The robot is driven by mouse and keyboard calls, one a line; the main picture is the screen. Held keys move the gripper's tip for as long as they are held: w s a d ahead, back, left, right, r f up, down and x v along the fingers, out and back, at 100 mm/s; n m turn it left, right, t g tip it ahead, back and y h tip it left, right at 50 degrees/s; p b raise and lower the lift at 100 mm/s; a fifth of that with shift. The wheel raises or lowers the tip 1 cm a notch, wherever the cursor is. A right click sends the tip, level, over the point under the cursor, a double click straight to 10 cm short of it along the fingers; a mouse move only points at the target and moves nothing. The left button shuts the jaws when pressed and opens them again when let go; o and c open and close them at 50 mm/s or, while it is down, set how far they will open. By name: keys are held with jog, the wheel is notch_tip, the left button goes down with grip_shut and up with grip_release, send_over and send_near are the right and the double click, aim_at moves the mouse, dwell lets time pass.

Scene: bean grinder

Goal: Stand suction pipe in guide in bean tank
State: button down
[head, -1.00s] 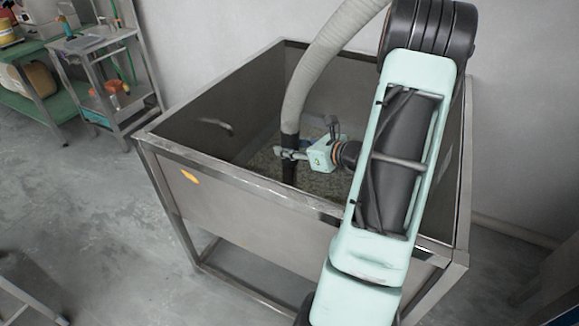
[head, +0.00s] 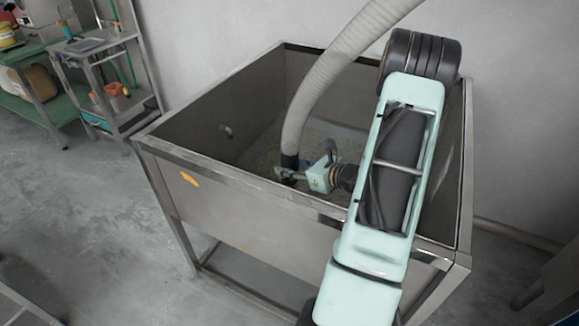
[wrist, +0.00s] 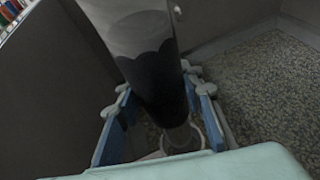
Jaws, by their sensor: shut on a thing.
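The suction pipe is a black tube end (head: 289,160) below a ribbed grey hose (head: 312,105); it also shows dark in the wrist view (wrist: 158,75). My gripper (head: 287,174) is shut on the black part, inside the bean tank (head: 235,197), a steel box. The pipe looks roughly upright in the head view. In the wrist view a pale ring (wrist: 203,136), perhaps the guide, shows at the pipe's lower end. I cannot tell whether the tip is inside or above it. Speckled beans (wrist: 265,90) cover the tank bottom. The pipe's tip is hidden in the head view.
The tank's front rim (head: 235,176) passes close in front of my gripper, and its walls surround it. The hose rises to the upper right, behind my arm. A metal cart (head: 110,85) and green shelves (head: 35,80) stand at the far left.

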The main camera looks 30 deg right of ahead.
jog(key=shift+f+b, duration=0.5)
jog(key=shift+b, duration=0.05)
jog(key=c, duration=1.3)
grip_release()
jog(key=shift+r, duration=0.1)
jog(key=shift+r+p, duration=0.6)
jog(key=shift+p, duration=0.2)
jog(key=v, duration=1.2)
